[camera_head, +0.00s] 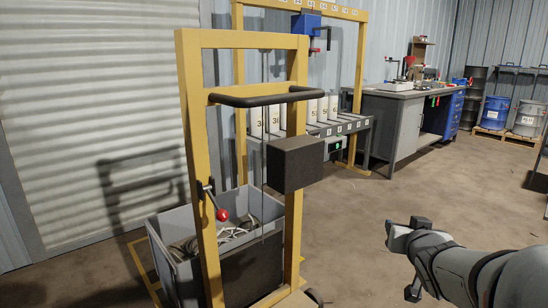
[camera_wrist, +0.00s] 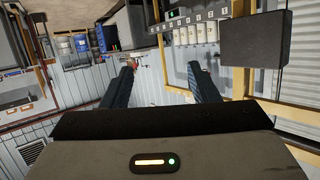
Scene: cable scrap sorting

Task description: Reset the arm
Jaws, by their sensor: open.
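My gripper (camera_wrist: 160,72) shows in the wrist view with its two dark fingers spread apart. Nothing is between the fingers, and they touch nothing that I can see. In the head view my arm reaches in from the lower right, and its end is raised above open floor, to the right of the yellow frame (camera_head: 190,130). Dark finger-like parts show at the arm's end there, partly hidden by the wrist.
A grey bin (camera_head: 162,245) with cable scrap stands behind the yellow frame, near a red-knobbed lever (camera_head: 222,215). A dark box (camera_head: 295,163) hangs on the frame. Numbered white containers (camera_head: 312,112) line a rack.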

